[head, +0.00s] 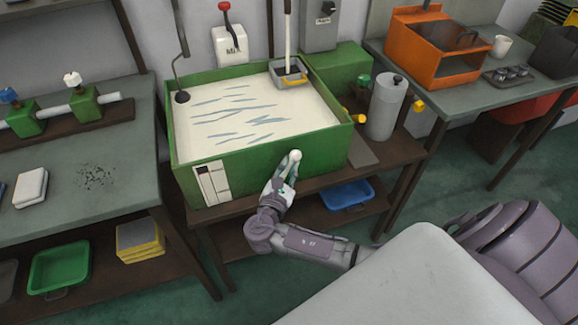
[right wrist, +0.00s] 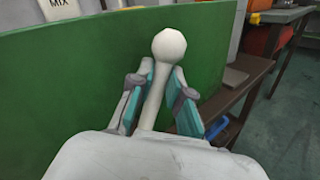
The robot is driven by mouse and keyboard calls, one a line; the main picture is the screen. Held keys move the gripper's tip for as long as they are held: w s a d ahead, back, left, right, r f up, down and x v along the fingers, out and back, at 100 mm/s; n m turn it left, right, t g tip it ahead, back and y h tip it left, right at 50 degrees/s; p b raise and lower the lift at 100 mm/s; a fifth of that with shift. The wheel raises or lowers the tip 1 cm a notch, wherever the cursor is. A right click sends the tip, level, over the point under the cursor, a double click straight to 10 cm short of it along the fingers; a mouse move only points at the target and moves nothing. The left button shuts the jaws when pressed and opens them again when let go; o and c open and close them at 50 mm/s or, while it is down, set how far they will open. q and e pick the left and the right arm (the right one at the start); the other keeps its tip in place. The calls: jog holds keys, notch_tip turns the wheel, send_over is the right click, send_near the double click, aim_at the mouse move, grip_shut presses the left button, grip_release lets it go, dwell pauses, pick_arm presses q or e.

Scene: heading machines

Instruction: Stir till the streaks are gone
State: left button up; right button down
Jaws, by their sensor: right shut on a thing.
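A green open tank (head: 318,153) stands on a brown bench. It holds cream liquid (head: 270,100) with several blue-grey streaks across its surface. A red-knobbed lever (head: 226,12) on a white plate marked "MIX" (head: 230,45) is behind the tank; the plate's lower part also shows in the right wrist view (right wrist: 60,10). My right gripper (head: 286,168) is at the tank's front wall, its fingers shut on a white round-ended stick (head: 295,156). In the right wrist view the stick (right wrist: 168,48) stands between the teal finger pads, nearly upright. Its lower end is hidden. My left gripper is out of view.
A hooked rod (head: 182,96) hangs at the tank's left rim. A grey box with a pole (head: 289,78) sits at its back right corner. A grey cylinder (head: 386,108) stands right of the tank. A blue tray (head: 347,194) is on the lower shelf.

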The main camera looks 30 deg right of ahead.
aim_at(266, 157)
jog(key=shift+a, duration=0.15)
jog(key=shift+w+a+r+n+t+h, duration=0.15)
jog(key=shift+a+n+t+h, duration=0.3)
jog(key=shift+n, duration=0.45)
jog(key=shift+w+a+n+t+h, duration=0.2)
jog(key=shift+a+n+t, duration=0.2)
jog(key=shift+n, duration=0.2)
jog(key=shift+w+a+n+t+h, duration=0.15)
jog(key=shift+a+n+t, duration=0.1)
jog(key=shift+a+n, duration=0.3)
jog(key=a+n+t, duration=0.1)
jog(key=n, duration=0.1)
jog(key=a+n+t+b, duration=0.1)
jog(key=n, duration=0.1)
jog(key=shift+w, duration=0.15)
jog(key=shift+w+a+f+n+t+y+b, duration=0.15)
jog(key=shift+a+n+t+b, duration=0.1)
jog(key=shift+n+t, duration=0.3)
jog(key=shift+s+a+f+n+t+y+b, duration=0.1)
jog(key=shift+a+n+t+b, duration=0.1)
jog(key=shift+a+n+t, duration=0.3)
jog(key=shift+w+a+f+n+t+y+b, duration=0.1)
jog(key=shift+f+n+t+y+b, duration=0.2)
jog(key=shift+n, duration=0.4)
jog(key=shift+r, duration=0.1)
jog(key=c, duration=1.4)
grip_release()
jog(key=shift+o, duration=0.2)
